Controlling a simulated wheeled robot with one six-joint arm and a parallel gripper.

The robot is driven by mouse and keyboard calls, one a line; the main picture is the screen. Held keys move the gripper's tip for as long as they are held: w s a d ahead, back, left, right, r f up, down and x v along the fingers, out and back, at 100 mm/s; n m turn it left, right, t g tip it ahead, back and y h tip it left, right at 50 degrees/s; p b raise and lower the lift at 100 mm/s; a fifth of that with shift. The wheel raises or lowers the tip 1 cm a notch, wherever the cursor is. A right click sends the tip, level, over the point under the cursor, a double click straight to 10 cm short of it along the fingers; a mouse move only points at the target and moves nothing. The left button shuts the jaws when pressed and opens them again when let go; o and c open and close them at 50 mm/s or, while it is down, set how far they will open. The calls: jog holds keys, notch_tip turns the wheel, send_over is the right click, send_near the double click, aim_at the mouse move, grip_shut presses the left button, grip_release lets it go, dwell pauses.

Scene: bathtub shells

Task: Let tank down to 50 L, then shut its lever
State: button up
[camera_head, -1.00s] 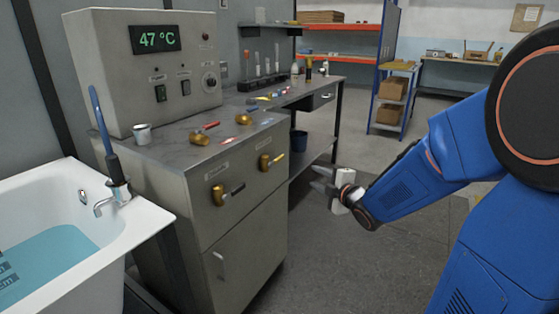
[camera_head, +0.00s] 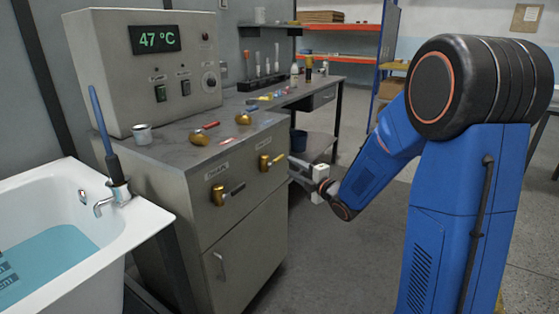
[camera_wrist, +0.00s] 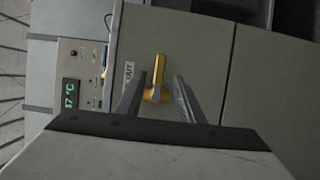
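The tank looks like a white tub (camera_head: 140,218) at left, holding blue water (camera_head: 45,262); its level marks are cut off at the picture's edge and unreadable. A brass valve with a yellow lever (camera_head: 276,160) is on the cabinet front, the lever pointing sideways to the right. It also shows in the wrist view (camera_wrist: 158,72) beside a label reading OUT. A second brass valve with a black lever (camera_head: 234,190) is to its left. My gripper (camera_head: 293,168) is open and empty, just right of the yellow lever. In the wrist view its fingers (camera_wrist: 158,90) straddle the valve's line, apparently not touching.
The metal cabinet (camera_head: 240,240) has a control box (camera_head: 110,80) showing 47 °C. A workbench (camera_head: 320,85) with glassware stands behind. The floor right of the cabinet is clear.

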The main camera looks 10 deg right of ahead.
aim_at(281, 160)
jog(key=x, duration=0.9)
grip_shut()
